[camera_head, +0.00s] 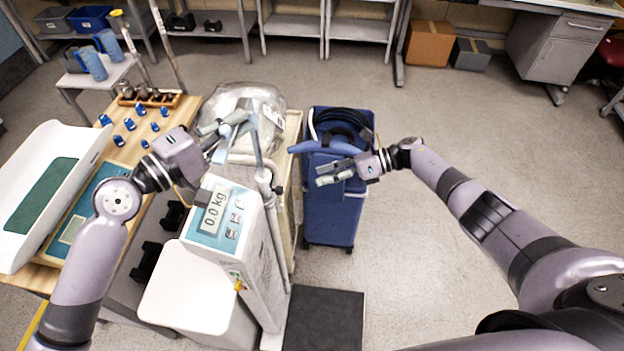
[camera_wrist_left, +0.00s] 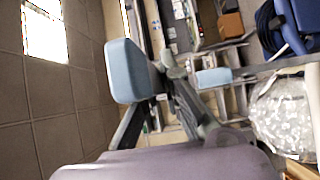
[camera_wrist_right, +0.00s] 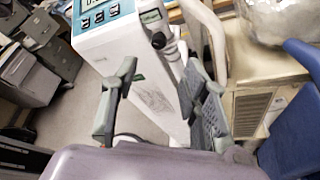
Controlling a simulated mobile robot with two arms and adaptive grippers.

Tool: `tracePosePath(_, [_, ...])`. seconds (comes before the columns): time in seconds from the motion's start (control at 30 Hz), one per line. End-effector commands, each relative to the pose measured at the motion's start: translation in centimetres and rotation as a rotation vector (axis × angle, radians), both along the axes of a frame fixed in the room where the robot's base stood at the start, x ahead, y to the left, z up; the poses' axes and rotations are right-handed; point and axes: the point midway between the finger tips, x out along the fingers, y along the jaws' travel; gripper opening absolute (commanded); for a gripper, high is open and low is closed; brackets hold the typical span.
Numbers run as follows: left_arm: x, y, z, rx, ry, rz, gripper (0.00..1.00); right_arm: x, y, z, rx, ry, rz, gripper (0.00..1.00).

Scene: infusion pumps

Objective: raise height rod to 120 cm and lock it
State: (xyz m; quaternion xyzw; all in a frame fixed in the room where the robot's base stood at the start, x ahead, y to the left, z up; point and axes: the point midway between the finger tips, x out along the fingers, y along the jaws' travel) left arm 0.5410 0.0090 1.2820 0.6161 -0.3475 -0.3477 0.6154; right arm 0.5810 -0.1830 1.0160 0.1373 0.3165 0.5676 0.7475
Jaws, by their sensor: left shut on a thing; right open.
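The scale (camera_head: 215,215) stands in the middle with a display reading 0.0 kg. Its pale height rod (camera_head: 263,178) runs up the right side of the column. A black lock knob (camera_head: 278,190) sits beside the rod; it also shows in the right wrist view (camera_wrist_right: 158,41). My left gripper (camera_head: 226,125) is above the display, shut on the rod's light blue headpiece (camera_wrist_left: 131,72). The exact contact is partly hidden by the fingers. My right gripper (camera_head: 331,173) is open and empty, right of the rod and apart from it. Height markings are too small to read.
A blue wheeled unit (camera_head: 335,215) stands close behind my right gripper. A plastic-wrapped device (camera_head: 245,97) is behind the rod. A wooden table (camera_head: 125,150) with a white baby scale (camera_head: 85,155) is at left. Floor at right is clear.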

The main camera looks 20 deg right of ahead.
Motion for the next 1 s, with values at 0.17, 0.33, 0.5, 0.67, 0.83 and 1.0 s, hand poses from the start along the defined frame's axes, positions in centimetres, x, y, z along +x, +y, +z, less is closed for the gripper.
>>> tracePosePath(0.17, [0.0,0.0,0.2,-0.002,-0.003,0.001,0.0,-0.1,-0.4,0.2,0.002,0.0,0.001,0.41])
tracePosePath(0.33, [0.0,0.0,0.2,-0.002,-0.004,0.002,0.0,-0.1,-0.4,0.2,0.001,0.0,0.0,0.41])
tracePosePath(0.5, [0.0,0.0,0.2,-0.002,-0.004,0.002,0.0,-0.4,-0.5,0.0,-0.014,-0.033,0.001,0.41])
tracePosePath(0.67, [0.1,0.0,0.2,-0.002,-0.004,0.002,0.0,-1.2,-0.4,-0.2,-0.064,-0.153,0.003,0.41])
tracePosePath(0.83, [0.1,0.0,0.2,-0.002,-0.004,0.002,0.0,-2.0,-0.3,0.3,-0.124,-0.3,0.003,0.41])
tracePosePath(1.0, [0.1,0.0,0.2,-0.002,-0.005,0.002,0.0,-2.5,-0.2,0.9,-0.162,-0.392,0.003,0.41])
